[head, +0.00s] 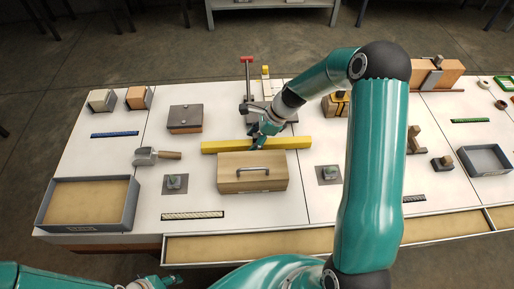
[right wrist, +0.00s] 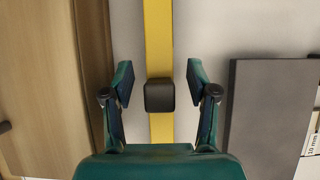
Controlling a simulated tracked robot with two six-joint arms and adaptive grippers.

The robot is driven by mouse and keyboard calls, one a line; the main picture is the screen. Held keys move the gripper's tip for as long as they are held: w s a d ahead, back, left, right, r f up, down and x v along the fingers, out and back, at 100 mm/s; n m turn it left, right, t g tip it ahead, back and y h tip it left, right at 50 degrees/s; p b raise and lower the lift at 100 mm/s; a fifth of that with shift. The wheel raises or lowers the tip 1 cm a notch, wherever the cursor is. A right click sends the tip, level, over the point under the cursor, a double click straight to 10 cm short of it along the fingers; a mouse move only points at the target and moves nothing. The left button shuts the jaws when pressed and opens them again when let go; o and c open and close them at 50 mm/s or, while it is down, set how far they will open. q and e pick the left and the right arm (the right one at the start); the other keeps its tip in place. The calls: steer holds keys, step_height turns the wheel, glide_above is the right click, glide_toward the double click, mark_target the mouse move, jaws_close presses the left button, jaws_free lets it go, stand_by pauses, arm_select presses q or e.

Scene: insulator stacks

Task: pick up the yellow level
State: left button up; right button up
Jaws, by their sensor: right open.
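The yellow level (head: 225,147) is a long bar lying across the white table behind a wooden box. In the right wrist view the level (right wrist: 160,35) runs up the picture, with a dark square block (right wrist: 160,95) over its middle. My right gripper (head: 260,133) is above the level near its middle. Its open fingers (right wrist: 159,84) are on either side of the level, with gaps at both sides. How far above it they are is unclear. My left gripper (head: 152,283) shows only in part at the bottom edge of the head view.
The wooden box with a metal handle (head: 240,184) stands directly in front of the level. A dark grey plate (right wrist: 270,115) is on its other side. A scoop (head: 145,157) and a dark-topped block (head: 186,114) are to the left. Bare table lies near the level's left end.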

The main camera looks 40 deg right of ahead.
steer(key=shift+w+a+f, duration=0.1)
steer(key=shift+a+f, duration=0.05)
steer(key=shift+f, duration=0.15)
steer(key=shift+r, duration=0.1)
jaws_close()
steer(key=shift+r, duration=0.1)
